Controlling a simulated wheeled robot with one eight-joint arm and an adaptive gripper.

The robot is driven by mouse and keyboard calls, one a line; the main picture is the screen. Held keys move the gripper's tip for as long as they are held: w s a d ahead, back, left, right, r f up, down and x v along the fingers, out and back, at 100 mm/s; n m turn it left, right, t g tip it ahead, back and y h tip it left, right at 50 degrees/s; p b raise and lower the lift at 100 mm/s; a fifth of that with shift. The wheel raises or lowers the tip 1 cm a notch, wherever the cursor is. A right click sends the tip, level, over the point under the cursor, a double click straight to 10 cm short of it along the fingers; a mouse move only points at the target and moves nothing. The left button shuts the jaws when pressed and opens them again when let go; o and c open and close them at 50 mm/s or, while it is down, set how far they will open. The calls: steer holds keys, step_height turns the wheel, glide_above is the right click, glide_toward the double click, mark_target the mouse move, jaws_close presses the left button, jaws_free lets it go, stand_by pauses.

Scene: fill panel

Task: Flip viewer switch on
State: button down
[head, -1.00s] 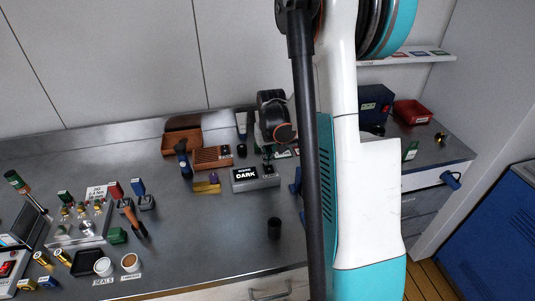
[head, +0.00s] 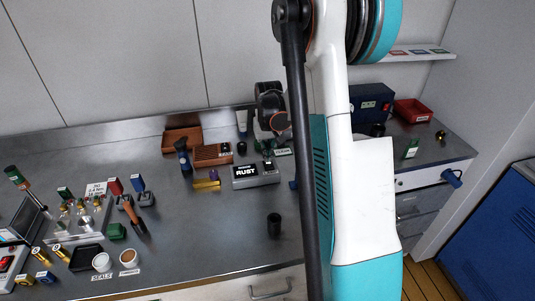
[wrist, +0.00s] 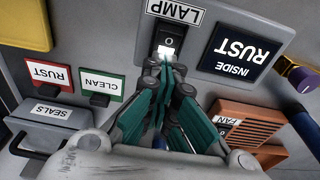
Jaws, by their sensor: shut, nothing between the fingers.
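The viewer (head: 256,172) is a grey box on the bench in the head view, and its dark screen reads RUST. In the wrist view the screen (wrist: 238,50) reads INSIDE RUST, upside down. Left of it is the black rocker switch (wrist: 169,38) under a LAMP label (wrist: 175,11). It shows an O mark and a bright white patch at its lower end. My gripper (wrist: 166,66) is shut and empty, its teal fingertips at the switch's lower end; whether they touch it cannot be told. In the head view the gripper is small and hard to make out.
In the wrist view, RUST (wrist: 48,74) and CLEAN (wrist: 101,83) labels lie left of the fingers. An orange FAN unit (wrist: 245,122) and a purple-tipped tool (wrist: 303,78) are on the right. The bench front has free room around a black cup (head: 274,225).

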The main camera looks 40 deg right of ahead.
steer(key=shift+s+a+f, duration=0.2)
steer(key=shift+s+f, duration=0.15)
steer(key=shift+s, duration=0.05)
steer(key=w+d+r+p, duration=0.1)
steer(key=r+p, duration=0.1)
steer(key=r, duration=0.5)
steer(key=w+r+p, duration=0.2)
steer(key=r+p, duration=0.1)
steer(key=r, duration=0.4)
steer(key=shift+w+d+r, duration=0.2)
steer(key=shift+w+d, duration=0.05)
steer(key=shift+d, duration=0.1)
